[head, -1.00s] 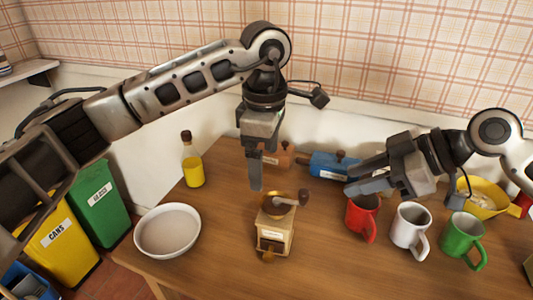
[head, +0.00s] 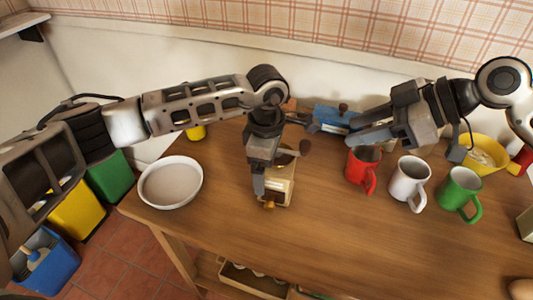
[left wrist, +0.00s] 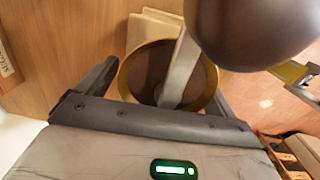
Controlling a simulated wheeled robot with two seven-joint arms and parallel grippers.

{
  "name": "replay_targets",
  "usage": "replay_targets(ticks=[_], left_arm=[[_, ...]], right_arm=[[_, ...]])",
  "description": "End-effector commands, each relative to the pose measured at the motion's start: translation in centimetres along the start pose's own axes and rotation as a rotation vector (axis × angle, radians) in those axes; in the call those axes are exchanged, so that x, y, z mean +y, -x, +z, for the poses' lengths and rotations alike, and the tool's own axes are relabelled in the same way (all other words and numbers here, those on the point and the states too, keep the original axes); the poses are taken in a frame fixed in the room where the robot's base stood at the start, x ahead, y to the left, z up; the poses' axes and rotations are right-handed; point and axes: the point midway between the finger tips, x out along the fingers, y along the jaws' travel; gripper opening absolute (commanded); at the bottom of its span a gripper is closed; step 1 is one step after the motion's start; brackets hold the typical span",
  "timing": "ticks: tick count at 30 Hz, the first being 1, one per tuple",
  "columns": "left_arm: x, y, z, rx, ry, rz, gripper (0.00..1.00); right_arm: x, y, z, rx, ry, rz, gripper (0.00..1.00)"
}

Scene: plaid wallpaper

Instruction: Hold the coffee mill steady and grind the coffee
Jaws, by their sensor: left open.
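The coffee mill (head: 284,186) stands on the wooden table, with a light wood body and a dark crank knob (head: 304,147). My left gripper (head: 260,190) is over it and hides much of its left side and top. In the left wrist view, the brass bowl (left wrist: 127,84) of the mill lies between my two spread fingers. The crank arm (left wrist: 178,72) crosses the bowl and the dark knob (left wrist: 250,25) is close to the camera. I cannot tell if the fingers touch the mill. My right gripper (head: 358,138) is raised behind the red mug, its jaw gap unclear.
A red mug (head: 360,172), a white mug (head: 405,183) and a green mug (head: 458,190) stand to the right. A blue box (head: 334,117) is at the back, a yellow bowl (head: 485,153) at far right, a white bowl (head: 170,185) at left. The table front is clear.

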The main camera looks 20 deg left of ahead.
Motion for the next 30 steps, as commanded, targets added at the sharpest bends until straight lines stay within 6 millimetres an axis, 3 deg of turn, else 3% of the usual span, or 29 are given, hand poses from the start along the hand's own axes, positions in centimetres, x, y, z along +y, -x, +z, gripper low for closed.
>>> replay_targets(ticks=[8, 12, 15, 30], left_arm=[[0.02, -0.11, 0.01, 0.0, 0.0, 0.001, 0.92], [0.02, -0.09, 0.01, 0.0, 0.0, 0.001, 0.53], [0.02, -0.08, 0.01, 0.0, 0.0, 0.001, 0.29], [0.03, -0.03, 0.0, -0.001, 0.0, 0.001, 0.29]], right_arm=[[0.0, 0.0, 0.0, 0.0, 0.0, 0.0, 0.36], [0.0, 0.0, 0.0, 0.0, 0.0, 0.0, 0.36], [0.0, 0.01, 0.0, 0.0, 0.0, 0.0, 0.36], [0.0, 0.01, 0.0, 0.0, 0.0, 0.0, 0.36]])
